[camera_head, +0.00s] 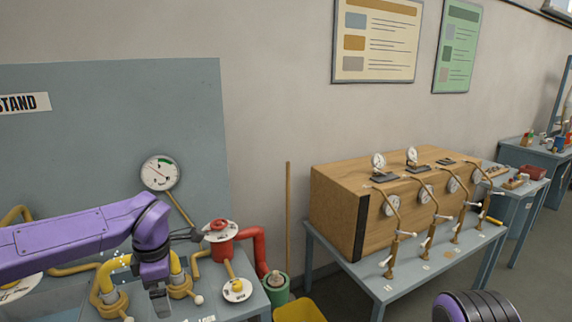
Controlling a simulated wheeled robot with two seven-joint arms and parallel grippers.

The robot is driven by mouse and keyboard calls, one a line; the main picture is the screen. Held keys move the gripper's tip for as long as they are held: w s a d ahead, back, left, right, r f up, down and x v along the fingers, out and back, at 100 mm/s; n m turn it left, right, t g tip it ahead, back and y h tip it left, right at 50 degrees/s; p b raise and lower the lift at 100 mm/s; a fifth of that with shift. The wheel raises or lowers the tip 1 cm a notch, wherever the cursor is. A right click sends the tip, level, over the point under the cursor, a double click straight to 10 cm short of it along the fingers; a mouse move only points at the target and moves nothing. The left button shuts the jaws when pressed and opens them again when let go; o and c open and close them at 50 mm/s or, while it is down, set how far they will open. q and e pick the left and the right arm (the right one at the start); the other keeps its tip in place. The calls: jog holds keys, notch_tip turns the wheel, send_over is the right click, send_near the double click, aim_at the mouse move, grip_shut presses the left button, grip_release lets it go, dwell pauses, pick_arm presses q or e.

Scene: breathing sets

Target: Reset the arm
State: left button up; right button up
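My purple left arm (75,240) comes in from the left and bends downward at the wrist above the blue-grey bench. My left gripper (160,301) points down near the bench's lower edge of view, beside the yellow pipe fittings. Its fingertips are too small and cut off to tell whether it is open or shut. I see nothing clearly held in it. A purple and black rounded part of my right arm (476,307) shows at the bottom right. My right gripper is out of view.
A red valve fitting (220,230) and white disc (237,289) stand right of my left wrist. A gauge (160,173) is on the panel behind. A green bin (277,291) and yellow container (300,311) stand beside the bench. A wooden gauge box (345,205) sits on the right table.

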pick_arm(q)
jog(key=s+f+m+t+y+b, duration=0.2)
jog(key=s+f+m+t, duration=0.1)
jog(key=f, duration=1)
jog(key=s+f+m+t+y+b, duration=0.3)
jog(key=f, duration=1)
jog(key=s+a+f+m+g+b, duration=0.1)
jog(key=s+f+m+b, duration=0.1)
jog(key=s+f, duration=0.4)
jog(key=s+a+f+m+g+h+b, duration=0.1)
jog(key=s+f+m, duration=0.3)
jog(key=s, duration=0.7)
jog(key=s+a+f+m+g+h+b, duration=0.1)
jog(key=s+f+m+b, duration=0.2)
jog(key=s+f, duration=0.5)
jog(key=shift+s+a+f+m+g, duration=0.3)
jog(key=shift+s+f+g, duration=0.1)
jog(key=shift+s, duration=0.3)
pick_arm(e)
notch_tip(320, 180, down, 11)
jog(key=shift+w+f, duration=0.15)
